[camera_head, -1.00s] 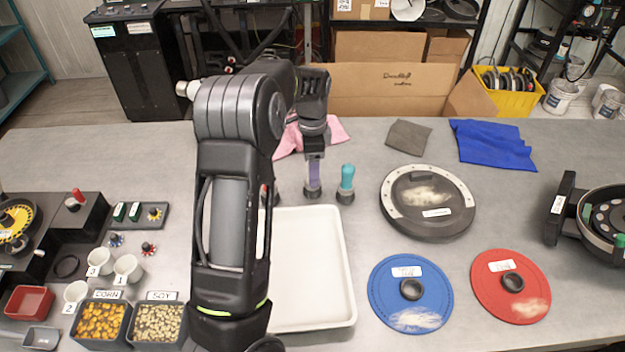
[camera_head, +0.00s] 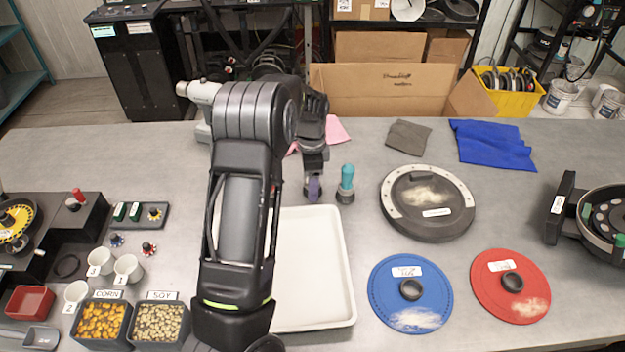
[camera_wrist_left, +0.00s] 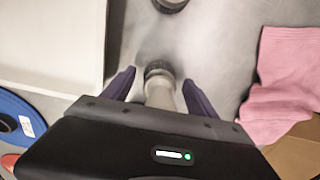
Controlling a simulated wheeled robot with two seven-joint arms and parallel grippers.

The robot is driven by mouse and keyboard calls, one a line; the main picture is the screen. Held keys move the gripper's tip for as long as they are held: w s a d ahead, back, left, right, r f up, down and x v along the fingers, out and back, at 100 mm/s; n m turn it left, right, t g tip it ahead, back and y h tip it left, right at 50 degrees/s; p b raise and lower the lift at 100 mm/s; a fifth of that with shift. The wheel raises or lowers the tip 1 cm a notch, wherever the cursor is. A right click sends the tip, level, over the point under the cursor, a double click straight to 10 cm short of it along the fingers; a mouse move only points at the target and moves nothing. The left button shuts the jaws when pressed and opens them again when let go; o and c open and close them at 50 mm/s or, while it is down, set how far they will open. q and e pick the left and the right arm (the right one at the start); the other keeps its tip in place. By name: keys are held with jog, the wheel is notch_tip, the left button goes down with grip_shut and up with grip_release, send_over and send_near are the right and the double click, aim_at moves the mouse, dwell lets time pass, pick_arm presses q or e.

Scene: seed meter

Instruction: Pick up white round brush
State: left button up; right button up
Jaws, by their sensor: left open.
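The white round brush (camera_wrist_left: 160,92) shows in the left wrist view as a pale handle with a dark ribbed collar, between my left gripper's two purple fingers. Its near end is hidden by the gripper body. My left gripper (camera_wrist_left: 158,90) is open, one finger on each side, with gaps to the brush visible. In the head view my left gripper (camera_head: 313,188) points down just beyond the tray's far edge, and it mostly hides the brush. My right gripper is not in view.
A teal-handled brush (camera_head: 346,184) stands close right of the gripper. Another dark round base (camera_wrist_left: 170,4) is at the wrist view's top edge. The white tray (camera_head: 338,310) lies nearer, the pink cloth (camera_wrist_left: 282,85) beyond. A dark round disc (camera_head: 427,222) lies to the right.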

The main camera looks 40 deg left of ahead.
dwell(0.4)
pick_arm(q)
jog(key=c, duration=1.5)
jog(key=shift+o, duration=0.2)
notch_tip(320, 180, up, 10)
jog(key=shift+r, duration=0.1)
